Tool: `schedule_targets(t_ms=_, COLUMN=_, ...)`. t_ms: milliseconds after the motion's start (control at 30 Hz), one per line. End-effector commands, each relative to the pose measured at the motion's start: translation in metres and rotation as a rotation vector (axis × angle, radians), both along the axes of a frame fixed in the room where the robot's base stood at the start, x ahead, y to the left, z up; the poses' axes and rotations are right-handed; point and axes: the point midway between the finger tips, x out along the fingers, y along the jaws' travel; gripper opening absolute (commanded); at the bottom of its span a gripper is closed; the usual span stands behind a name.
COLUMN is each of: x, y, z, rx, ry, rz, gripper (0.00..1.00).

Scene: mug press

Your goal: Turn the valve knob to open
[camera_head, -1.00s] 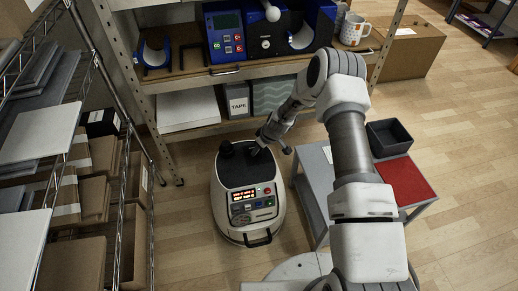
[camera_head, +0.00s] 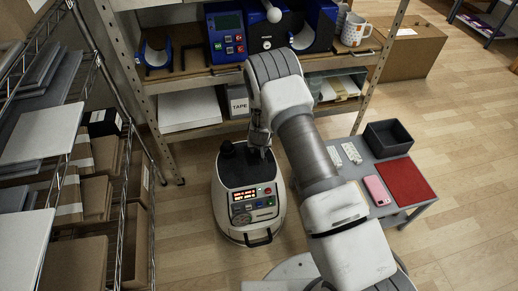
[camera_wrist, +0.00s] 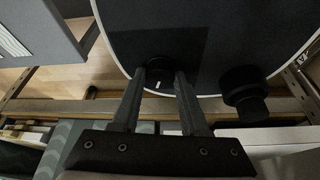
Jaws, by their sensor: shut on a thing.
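The valve knob (camera_wrist: 159,66) is a small black round knob with a white mark, on the dark top of a white rounded machine (camera_head: 229,212). In the wrist view the white mark points toward the bottom of the picture. My gripper (camera_wrist: 160,77) is shut on the knob, one finger on each side of it. In the head view my gripper (camera_head: 261,152) points down at the right part of the machine's top, and it hides the knob there. A taller black cylindrical part (camera_wrist: 245,92) stands beside the knob, apart from my fingers.
A grey side table (camera_head: 355,183) right of the machine holds a black bin (camera_head: 388,139), a red mat (camera_head: 405,180), a pink item (camera_head: 377,190) and white strips. Shelving (camera_head: 190,132) stands close behind. A wire rack is at the left. Floor is clear in front of the machine.

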Motion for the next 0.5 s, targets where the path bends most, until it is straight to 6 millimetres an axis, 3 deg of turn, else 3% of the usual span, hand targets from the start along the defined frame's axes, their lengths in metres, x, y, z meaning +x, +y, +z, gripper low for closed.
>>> schedule_targets(t_ms=500, x=-0.0002, y=0.0010, z=-0.0001, rx=0.000, ry=0.001, rz=-0.141, gripper=0.00)
